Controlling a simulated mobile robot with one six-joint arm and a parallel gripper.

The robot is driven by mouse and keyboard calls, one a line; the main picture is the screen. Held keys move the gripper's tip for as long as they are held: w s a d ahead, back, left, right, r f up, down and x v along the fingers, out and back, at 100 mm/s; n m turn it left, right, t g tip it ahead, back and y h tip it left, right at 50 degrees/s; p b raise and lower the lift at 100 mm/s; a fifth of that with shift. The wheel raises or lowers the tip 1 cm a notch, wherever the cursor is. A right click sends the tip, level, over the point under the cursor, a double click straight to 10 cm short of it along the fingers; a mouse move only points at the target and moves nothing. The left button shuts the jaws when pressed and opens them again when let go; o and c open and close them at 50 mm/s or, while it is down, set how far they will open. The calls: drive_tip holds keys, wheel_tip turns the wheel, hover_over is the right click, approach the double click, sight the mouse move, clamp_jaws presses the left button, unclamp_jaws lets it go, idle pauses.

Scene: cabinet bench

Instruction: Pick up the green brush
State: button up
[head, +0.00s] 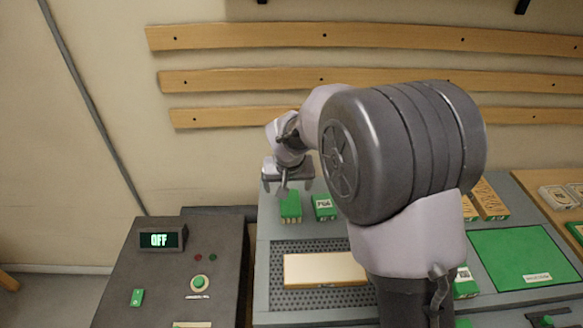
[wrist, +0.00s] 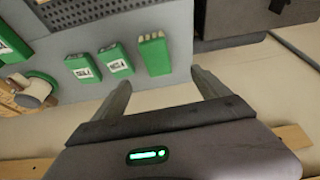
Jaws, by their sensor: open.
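The green brush (head: 290,206) appears to be the green block with a row of pale tips along one end, lying on the grey bench top. It also shows in the wrist view (wrist: 154,56), ahead of and between my fingertips. My gripper (head: 288,187) is above and just behind the brush in the head view, fingers spread and pointing down. In the wrist view my gripper (wrist: 162,80) is open with nothing between its fingers. I see no contact with the brush.
A labelled green box (head: 324,207) lies close right of the brush; another labelled green box (wrist: 83,67) lies beyond it. A perforated plate (head: 277,268) with a pale block (head: 325,269) is nearer. A dark control box (head: 170,268) reading OFF stands left. A green mat (head: 520,258) lies right.

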drive_tip(key=b, duration=0.2)
approach(290, 202)
drive_tip(key=x, duration=0.2)
drive_tip(key=b+x, duration=0.1)
drive_tip(key=x, duration=0.3)
drive_tip(key=shift+s+d+f, duration=0.15)
drive_tip(key=shift+s+f, duration=0.15)
drive_tip(key=shift+f, duration=0.05)
drive_tip(key=b+x, duration=0.1)
drive_tip(key=x, duration=0.1)
drive_tip(key=b+x, duration=0.1)
drive_tip(key=x, duration=0.2)
drive_tip(key=shift+w+r, duration=0.15)
drive_tip(key=shift+w, duration=0.25)
drive_tip(key=shift+f+b, duration=0.25)
drive_tip(key=shift+b, duration=0.15)
drive_tip(key=c, duration=1.6)
drive_tip(key=shift+r, duration=0.15)
